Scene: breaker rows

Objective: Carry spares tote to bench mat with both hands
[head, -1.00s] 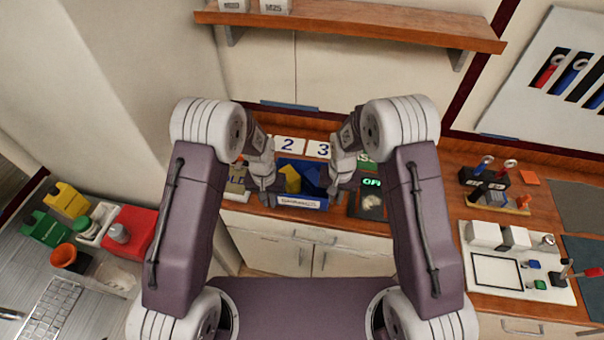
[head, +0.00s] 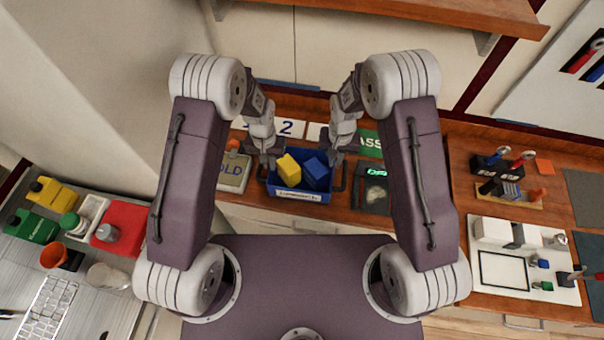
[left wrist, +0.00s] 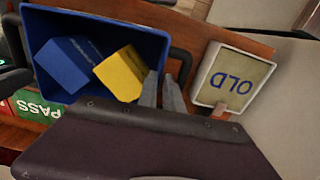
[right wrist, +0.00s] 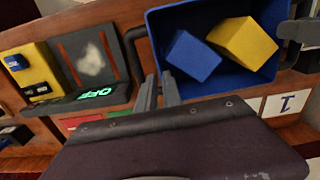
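The spares tote (head: 297,195) is a blue open bin with a yellow and a blue block inside, standing on the wooden bench. It also shows in the left wrist view (left wrist: 85,20) and the right wrist view (right wrist: 235,88). It has a black handle at each side. My left gripper (head: 268,162) is at its left handle, fingers slightly apart; the handle (left wrist: 187,62) shows beside and partly behind them. My right gripper (head: 337,158) is at its right handle (right wrist: 130,48), fingers also slightly apart. No firm hold shows. I cannot tell which surface is the bench mat.
The OLD tray (head: 232,172) stands left of the tote, and a dark device (head: 374,198) with a green OFF display is close at right. Dark mats (head: 585,190) lie at far right, beyond a white board (head: 500,290). A shelf (head: 430,12) overhangs the back.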

